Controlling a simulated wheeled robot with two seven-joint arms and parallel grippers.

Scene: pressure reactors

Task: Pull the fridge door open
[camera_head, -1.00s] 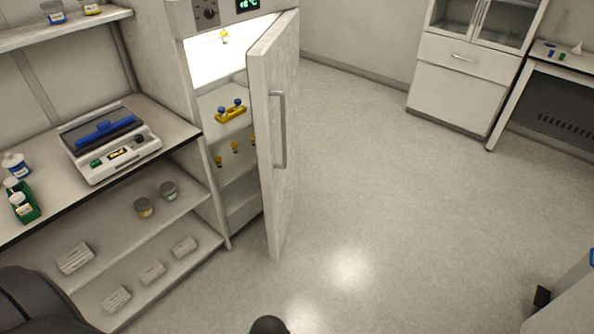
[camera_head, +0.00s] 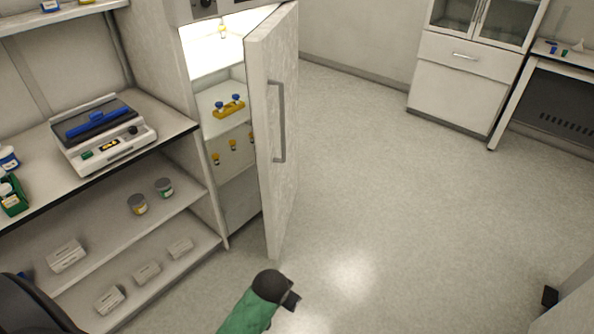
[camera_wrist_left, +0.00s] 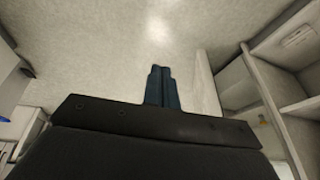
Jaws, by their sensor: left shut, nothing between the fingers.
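The white fridge door (camera_head: 278,190) stands partly open in the head view, swung out toward the right, with its lit interior (camera_head: 215,55) showing. A grey vertical bar handle (camera_head: 278,122) is on the door's outer face. In the left wrist view my left gripper (camera_wrist_left: 162,72) has its dark fingers together, with nothing between them and pale floor beyond. A green and black arm part of mine (camera_head: 262,295) shows at the bottom of the head view, below the door and apart from the handle. My right gripper is not in view.
At left a bench (camera_head: 178,128) carries a white and blue instrument (camera_head: 98,133), with jars and boxes on shelves below. A white cabinet (camera_head: 462,85) and a table (camera_head: 512,85) stand at the back right. The floor (camera_head: 400,210) right of the door is clear.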

